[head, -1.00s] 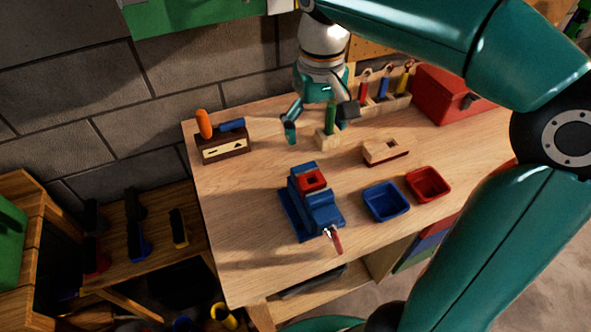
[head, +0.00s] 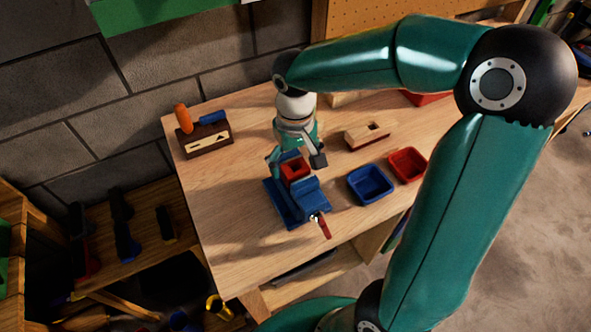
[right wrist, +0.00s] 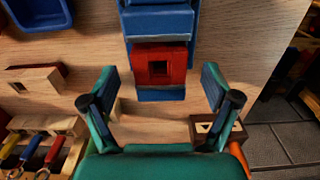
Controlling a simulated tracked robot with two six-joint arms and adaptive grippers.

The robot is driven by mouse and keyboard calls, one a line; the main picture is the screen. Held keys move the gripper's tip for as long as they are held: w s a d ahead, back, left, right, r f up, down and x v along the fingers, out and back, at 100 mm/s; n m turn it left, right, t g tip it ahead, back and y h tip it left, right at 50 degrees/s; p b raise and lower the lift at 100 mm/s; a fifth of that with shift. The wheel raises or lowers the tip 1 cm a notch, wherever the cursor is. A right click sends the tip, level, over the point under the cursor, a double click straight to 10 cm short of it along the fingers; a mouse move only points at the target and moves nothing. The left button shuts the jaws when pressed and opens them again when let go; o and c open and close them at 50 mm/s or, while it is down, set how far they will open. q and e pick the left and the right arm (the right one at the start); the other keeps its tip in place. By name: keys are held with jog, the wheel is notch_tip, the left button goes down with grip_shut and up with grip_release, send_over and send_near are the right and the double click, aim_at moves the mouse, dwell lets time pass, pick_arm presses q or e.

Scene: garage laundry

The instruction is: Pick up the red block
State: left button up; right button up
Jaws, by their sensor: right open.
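The red block (head: 295,169), with a square hole in its top, sits in the blue vise (head: 307,201) on the wooden workbench. My right gripper (head: 297,162) is open and above the block, its two fingers on either side of it in the head view. In the right wrist view the red block (right wrist: 160,65) lies ahead of and between the open fingertips (right wrist: 160,88), with gaps on both sides. I cannot tell the exact height left between fingertips and block. The vise (right wrist: 160,22) also shows behind the block there. My left gripper is not in view.
A blue bin (head: 370,184) and a red bin (head: 407,165) stand right of the vise. A wooden block with a slot (head: 367,135) lies behind them. A toolbox-like block with orange and blue handles (head: 204,138) stands at the back left. The bench's left front is clear.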

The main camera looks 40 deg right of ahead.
aim_at(295, 171)
jog(key=shift+f, duration=1.55)
jog(key=shift+c, duration=0.3)
jog(key=c, duration=1.2)
jog(key=shift+r, duration=0.1)
